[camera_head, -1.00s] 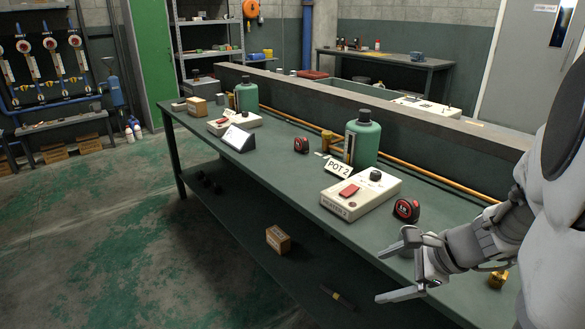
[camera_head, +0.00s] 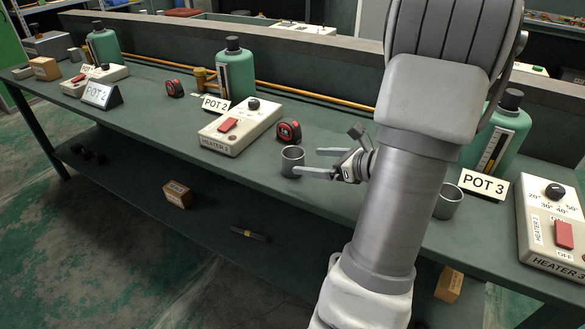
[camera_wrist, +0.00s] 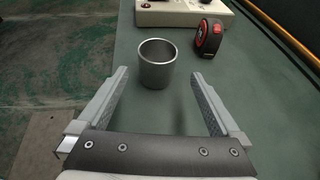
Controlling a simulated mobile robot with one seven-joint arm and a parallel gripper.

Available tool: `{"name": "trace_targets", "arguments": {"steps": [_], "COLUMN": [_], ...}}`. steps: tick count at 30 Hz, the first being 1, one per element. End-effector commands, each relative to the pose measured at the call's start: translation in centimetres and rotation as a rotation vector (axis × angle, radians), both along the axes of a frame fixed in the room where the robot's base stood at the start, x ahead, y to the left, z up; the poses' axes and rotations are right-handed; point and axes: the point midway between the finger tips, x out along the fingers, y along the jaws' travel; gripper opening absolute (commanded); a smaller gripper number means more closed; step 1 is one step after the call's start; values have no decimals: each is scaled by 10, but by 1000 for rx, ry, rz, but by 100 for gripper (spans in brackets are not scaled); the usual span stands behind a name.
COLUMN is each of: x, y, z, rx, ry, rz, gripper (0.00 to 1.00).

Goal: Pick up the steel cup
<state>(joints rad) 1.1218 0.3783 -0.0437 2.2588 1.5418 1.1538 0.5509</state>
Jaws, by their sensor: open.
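A small grey steel cup (camera_head: 292,161) stands upright on the green bench near its front edge, in front of the red tape measure. In the wrist view the cup (camera_wrist: 156,66) stands just ahead of my fingertips, roughly midway between their lines. My gripper (camera_head: 312,162) is open and empty, with its fingers pointing at the cup from the right. In the wrist view my gripper's fingers (camera_wrist: 158,76) are spread wider than the cup. A second steel cup (camera_head: 448,203) stands to the right, partly hidden behind my arm.
A red and black tape measure (camera_head: 289,132) stands just behind the cup. The Heater 2 box (camera_head: 240,127) is to its left. The Pot 3 sign (camera_head: 482,184) and Heater 3 box (camera_head: 555,225) are at the right. The bench's front edge is close to the cup.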

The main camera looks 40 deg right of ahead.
Motion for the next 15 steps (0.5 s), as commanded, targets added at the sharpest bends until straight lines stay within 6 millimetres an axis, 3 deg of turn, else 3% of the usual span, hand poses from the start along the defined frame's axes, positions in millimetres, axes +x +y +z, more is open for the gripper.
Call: {"name": "trace_targets", "arguments": {"steps": [6, 15], "x": [34, 50], "y": [8, 14], "z": [-16, -23], "rx": [-1, -1], "ry": [1, 1], "rz": [3, 3], "gripper": [100, 100]}}
